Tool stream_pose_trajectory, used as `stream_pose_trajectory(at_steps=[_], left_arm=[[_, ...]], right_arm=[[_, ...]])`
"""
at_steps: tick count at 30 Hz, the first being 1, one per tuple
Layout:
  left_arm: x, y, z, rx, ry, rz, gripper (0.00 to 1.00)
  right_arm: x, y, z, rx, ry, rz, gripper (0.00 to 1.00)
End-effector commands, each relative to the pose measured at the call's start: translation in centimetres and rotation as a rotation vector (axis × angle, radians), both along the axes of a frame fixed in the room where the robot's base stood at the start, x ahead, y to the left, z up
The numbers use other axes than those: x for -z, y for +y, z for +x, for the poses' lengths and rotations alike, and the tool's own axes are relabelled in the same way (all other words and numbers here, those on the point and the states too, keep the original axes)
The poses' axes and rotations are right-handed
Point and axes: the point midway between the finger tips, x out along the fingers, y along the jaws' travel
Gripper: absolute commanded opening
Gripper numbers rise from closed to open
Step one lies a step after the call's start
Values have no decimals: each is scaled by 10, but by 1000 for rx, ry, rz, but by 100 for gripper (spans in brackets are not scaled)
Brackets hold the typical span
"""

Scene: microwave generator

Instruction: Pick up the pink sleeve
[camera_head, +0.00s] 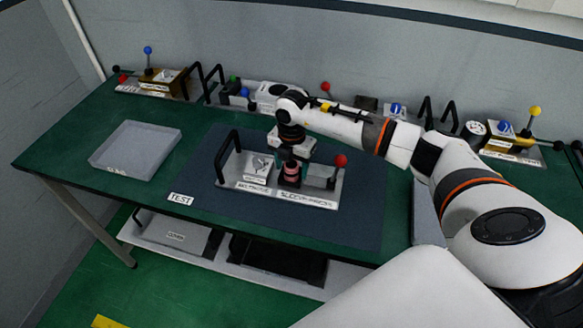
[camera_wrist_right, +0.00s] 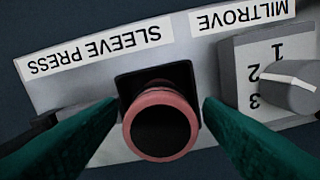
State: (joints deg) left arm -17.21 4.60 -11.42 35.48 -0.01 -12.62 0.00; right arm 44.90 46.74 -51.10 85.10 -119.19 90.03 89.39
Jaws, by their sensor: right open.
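The pink sleeve (camera_head: 291,172) is a short ring-shaped part upright in a black holder on the sleeve press fixture (camera_head: 315,194). In the right wrist view the pink sleeve (camera_wrist_right: 160,143) shows from above with a dark opening, in front of a black square seat. My right gripper (camera_head: 292,155) is directly above the sleeve. Its green fingers (camera_wrist_right: 160,112) are open, one on each side of the sleeve, with small gaps visible. Whether the fingers are level with the sleeve is hard to tell. My left gripper is not in view.
The fixture has a black handle (camera_head: 228,157), a dial (camera_head: 258,165) and a red-knobbed lever (camera_head: 340,162) close by. A grey tray (camera_head: 137,149) stands at left. Other fixtures with levers line the back of the table. The dark mat (camera_head: 345,225) is clear in front.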

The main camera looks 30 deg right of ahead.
Motion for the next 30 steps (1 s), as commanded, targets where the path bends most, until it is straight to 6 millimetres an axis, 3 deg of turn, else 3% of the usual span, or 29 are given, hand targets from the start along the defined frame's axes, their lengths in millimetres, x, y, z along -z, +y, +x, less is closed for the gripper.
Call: stream_pose_trajectory(at_steps=[5,12,14,23,30], left_arm=[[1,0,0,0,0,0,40],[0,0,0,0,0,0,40],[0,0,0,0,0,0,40],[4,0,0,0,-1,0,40],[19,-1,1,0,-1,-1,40]], right_arm=[[0,0,0,0,0,0,58],[0,0,0,0,0,0,18],[0,0,0,0,-1,0,11],[-7,0,1,0,-3,1,11],[-50,0,1,-1,-7,0,11]])
